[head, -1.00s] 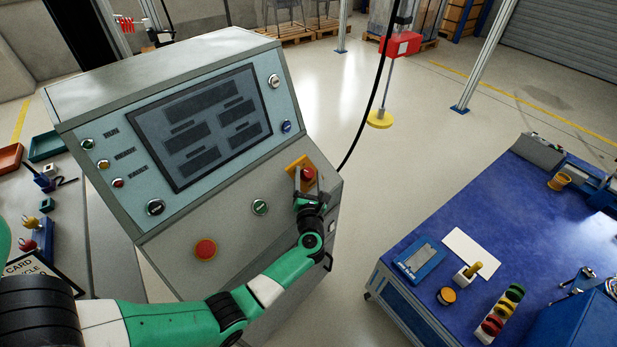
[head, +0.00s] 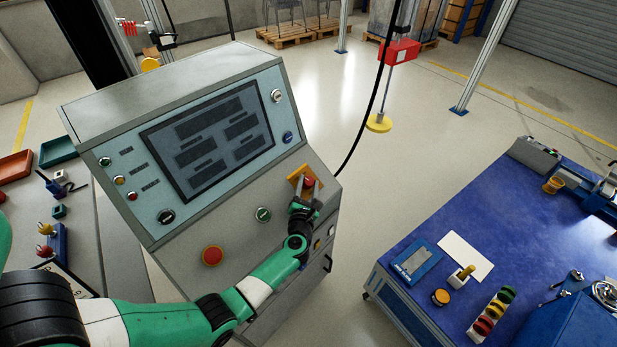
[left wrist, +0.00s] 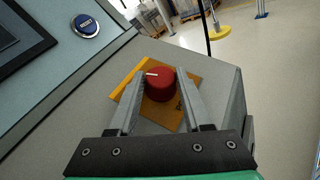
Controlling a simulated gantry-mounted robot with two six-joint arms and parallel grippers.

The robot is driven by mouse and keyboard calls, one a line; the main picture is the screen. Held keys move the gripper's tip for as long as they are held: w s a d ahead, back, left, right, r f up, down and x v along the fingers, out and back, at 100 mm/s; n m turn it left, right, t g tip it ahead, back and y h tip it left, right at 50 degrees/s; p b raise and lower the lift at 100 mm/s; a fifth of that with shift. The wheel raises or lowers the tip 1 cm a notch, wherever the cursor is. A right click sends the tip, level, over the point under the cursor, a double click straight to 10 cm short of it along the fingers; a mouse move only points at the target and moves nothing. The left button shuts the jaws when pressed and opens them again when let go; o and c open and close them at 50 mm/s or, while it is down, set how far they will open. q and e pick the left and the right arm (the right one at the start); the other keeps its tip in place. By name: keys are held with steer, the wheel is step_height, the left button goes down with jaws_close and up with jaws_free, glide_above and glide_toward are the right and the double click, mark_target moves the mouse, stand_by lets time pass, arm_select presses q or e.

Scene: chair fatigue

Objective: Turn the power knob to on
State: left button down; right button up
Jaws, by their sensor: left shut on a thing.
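The power knob is a red round knob (left wrist: 160,86) with a white mark on a yellow-orange plate (left wrist: 196,90) at the right end of the grey console's lower panel. It also shows in the head view as a small red knob (head: 309,182). My left gripper (head: 305,187) reaches the knob from the front. In the left wrist view its two fingers (left wrist: 160,92) stand on either side of the knob and are shut on it. The white mark lies toward the upper left side of the knob there. Lettering on the plate is partly hidden. My right gripper is not in view.
The console has a dark screen (head: 207,136), a red mushroom button (head: 212,255), a green button (head: 263,214) and a blue button (left wrist: 86,25). A blue workbench (head: 440,225) with parts stands at the right. A black cable hangs behind the console.

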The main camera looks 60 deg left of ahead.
arm_select(q)
steer(key=m+t+h+p, duration=0.1)
steer(key=m+h+p, duration=0.1)
steer(key=p, duration=0.2)
steer(key=m+h+p, duration=0.2)
steer(key=h+p, duration=0.1)
steer(key=p, duration=0.2)
steer(key=a+r+m+t+h+p, duration=0.1)
steer(key=m+h+p, duration=0.1)
steer(key=p, duration=0.2)
steer(key=shift+s+r+m+t+h, duration=0.1)
steer(key=shift+s+m+t+h, duration=0.1)
steer(key=shift+m+t+h, duration=0.15)
steer(key=shift+m+h+p, duration=0.65)
steer(key=shift+h+p, duration=0.15)
steer(key=shift+h, duration=0.05)
steer(key=shift+f+m+h+p, duration=0.25)
steer(key=shift+m+h+p, duration=0.05)
steer(key=shift+m+h, duration=0.4)
steer(key=shift+c, duration=1.8)
jaws_free()
